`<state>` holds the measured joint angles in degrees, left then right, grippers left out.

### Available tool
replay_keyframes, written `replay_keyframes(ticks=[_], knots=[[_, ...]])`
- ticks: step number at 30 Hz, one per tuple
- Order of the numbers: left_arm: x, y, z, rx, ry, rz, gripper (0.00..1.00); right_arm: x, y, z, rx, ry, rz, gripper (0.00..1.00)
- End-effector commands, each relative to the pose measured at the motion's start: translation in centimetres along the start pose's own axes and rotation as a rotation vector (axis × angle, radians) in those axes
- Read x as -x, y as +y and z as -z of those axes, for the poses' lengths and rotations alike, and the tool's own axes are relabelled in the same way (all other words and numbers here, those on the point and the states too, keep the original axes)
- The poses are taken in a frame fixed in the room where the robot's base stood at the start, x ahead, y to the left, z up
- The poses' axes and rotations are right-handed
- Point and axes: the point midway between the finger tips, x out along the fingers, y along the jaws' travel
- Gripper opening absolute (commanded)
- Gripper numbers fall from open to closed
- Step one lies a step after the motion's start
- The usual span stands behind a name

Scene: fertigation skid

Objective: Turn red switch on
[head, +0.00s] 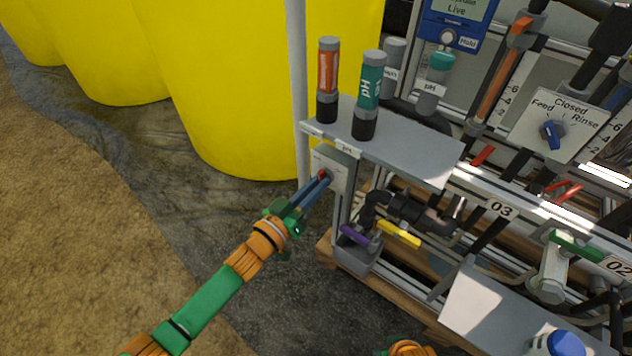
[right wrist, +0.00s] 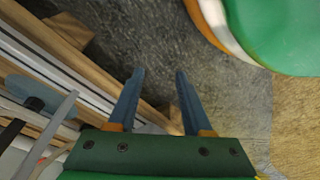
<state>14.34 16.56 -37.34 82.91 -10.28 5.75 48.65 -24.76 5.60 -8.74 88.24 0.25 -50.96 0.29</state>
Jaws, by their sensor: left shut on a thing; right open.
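The red switch (head: 323,174) is a small red knob on a light grey plate (head: 331,169) at the left end of the skid, below the grey shelf. My left gripper (head: 321,178) reaches it from the lower left, with its blue fingers shut on the switch. The fingers hide part of the switch, and I cannot read its position. My right gripper (right wrist: 155,88) is open and empty in the right wrist view, above the dark ground beside the skid's wooden base.
An orange probe (head: 328,80) and a green pH probe (head: 369,95) stand on the grey shelf (head: 405,146) above the switch. Purple (head: 355,235) and yellow (head: 399,235) valve handles are below right. Yellow tanks (head: 215,80) stand behind. The ground at left is clear.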

Motion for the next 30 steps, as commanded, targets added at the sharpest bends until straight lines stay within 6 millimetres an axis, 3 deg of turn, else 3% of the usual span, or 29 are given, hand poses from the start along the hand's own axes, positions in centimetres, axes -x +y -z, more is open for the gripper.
replay_keyframes(ticks=[16,30], knots=[[0.0,0.0,0.2,-0.516,0.002,0.000,0.00,-1.4,0.0,-2.4,0.005,-0.022,-0.002,0.50],[0.0,-0.1,0.1,-0.906,0.002,0.001,0.00,-1.8,0.1,-3.1,0.007,-0.025,-0.003,0.50]])
